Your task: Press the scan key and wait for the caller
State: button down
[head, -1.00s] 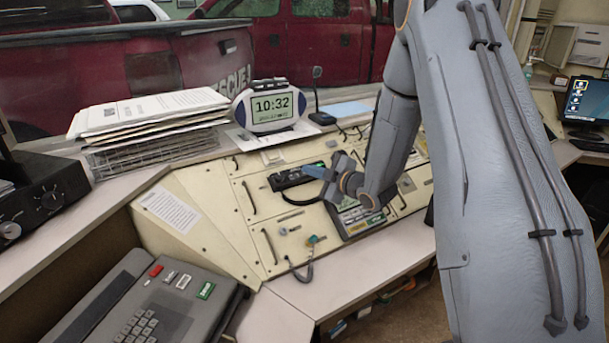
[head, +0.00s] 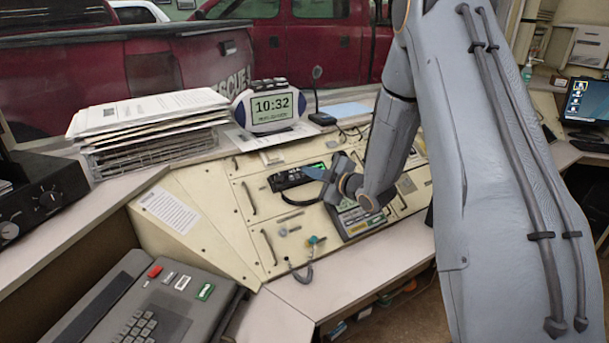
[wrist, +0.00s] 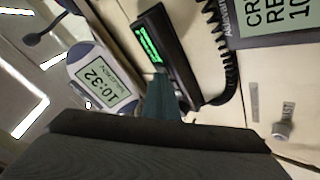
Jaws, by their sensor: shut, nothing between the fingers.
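A black radio (head: 282,181) with a lit green display sits in the sloped cream console panel. It also shows in the wrist view (wrist: 178,62), with green text on its display. My gripper (head: 314,173) is shut and empty, with its bluish fingers at the right part of the radio in the head view. In the wrist view my gripper (wrist: 161,90) points at the radio's face, near one end of the display. I cannot tell whether the fingertips touch it. No key labelled scan is readable; the fingers hide part of the radio's front.
A clock reading 10:32 (head: 271,106) and a microphone (head: 319,100) stand on the ledge behind. A coiled cord (wrist: 229,62) runs beside the radio. Papers on a rack (head: 150,118) are at left; a grey keypad unit (head: 150,310) is at front left.

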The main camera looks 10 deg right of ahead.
jog(key=shift+s+r, duration=0.1)
jog(key=shift+s+d+r+p, duration=0.1)
jog(key=shift+s+r+p, duration=0.25)
jog(key=shift+r+p, duration=0.15)
jog(key=shift+r, duration=0.1)
dwell(0.3)
jog(key=s+r+p, duration=0.1)
jog(key=r+p, duration=0.1)
jog(key=s+d+r+p, duration=0.1)
jog(key=r, duration=0.1)
jog(key=shift+s, duration=0.3)
dwell(0.4)
jog(key=s+m+g+h, duration=0.3)
jog(key=s+m+g, duration=0.3)
jog(key=s, duration=1)
jog(key=s+a+f+m+g+h, duration=0.1)
jog(key=s+m+g+h, duration=0.2)
jog(key=s, duration=1.4)
jog(key=m+g, duration=0.3)
jog(key=m, duration=0.3)
jog(key=shift+s+f+m+g+h, duration=0.2)
jog(key=shift+s+m+g+h, duration=0.1)
jog(key=shift+g+h, duration=0.1)
